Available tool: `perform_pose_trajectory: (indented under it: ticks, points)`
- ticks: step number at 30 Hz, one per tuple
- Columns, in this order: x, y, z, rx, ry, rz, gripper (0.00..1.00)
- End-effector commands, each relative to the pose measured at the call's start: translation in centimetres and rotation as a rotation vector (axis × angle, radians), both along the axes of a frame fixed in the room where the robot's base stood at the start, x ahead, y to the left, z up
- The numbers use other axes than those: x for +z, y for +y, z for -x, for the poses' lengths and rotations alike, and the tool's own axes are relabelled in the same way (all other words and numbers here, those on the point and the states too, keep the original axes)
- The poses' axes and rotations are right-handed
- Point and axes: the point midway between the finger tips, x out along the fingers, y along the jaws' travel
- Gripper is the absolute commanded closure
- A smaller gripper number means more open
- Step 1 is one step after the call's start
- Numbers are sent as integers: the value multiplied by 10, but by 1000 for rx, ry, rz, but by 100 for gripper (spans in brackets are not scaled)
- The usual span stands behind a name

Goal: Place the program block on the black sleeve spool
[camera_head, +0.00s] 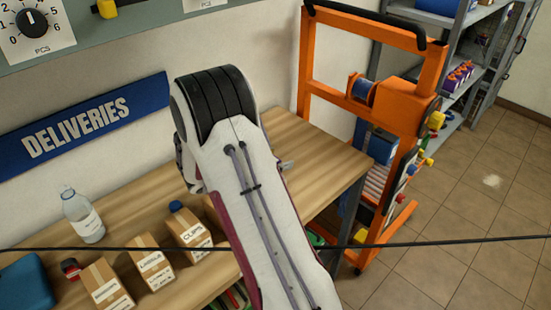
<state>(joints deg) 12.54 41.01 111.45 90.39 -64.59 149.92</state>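I cannot pick out the program block for certain. Small yellow, red and blue blocks (427,161) sit along the side of the orange cart (305,60). I cannot make out a black sleeve spool; a blue spool-like roll (362,89) is mounted on the cart's crossbar. My white and black arm fills the middle of the view, over the wooden bench. My gripper does not show clearly; the arm hides part of the bench behind it. A small grey tip pokes out right of the arm, and I cannot tell what it is.
The wooden bench (315,150) holds a clear bottle (82,216), cardboard boxes including a "CLIPS" box (193,236), a small blue item (175,206), a small red and black item (70,268) and a blue case (25,284). A black cable crosses in front. Grey shelves (470,50) stand behind the cart.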

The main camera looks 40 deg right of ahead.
Motion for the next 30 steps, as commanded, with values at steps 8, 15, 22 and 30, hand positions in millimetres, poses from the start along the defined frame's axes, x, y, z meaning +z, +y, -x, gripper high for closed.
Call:
perform_pose_trajectory:
  ticks: [8,15,22,30]
  points:
    - [0,0,0,0,0,0,51]
    - [4,2,0,1,-1,0,51]
    - [12,22,-1,3,-1,0,51]
    - [27,57,-1,3,-2,0,51]
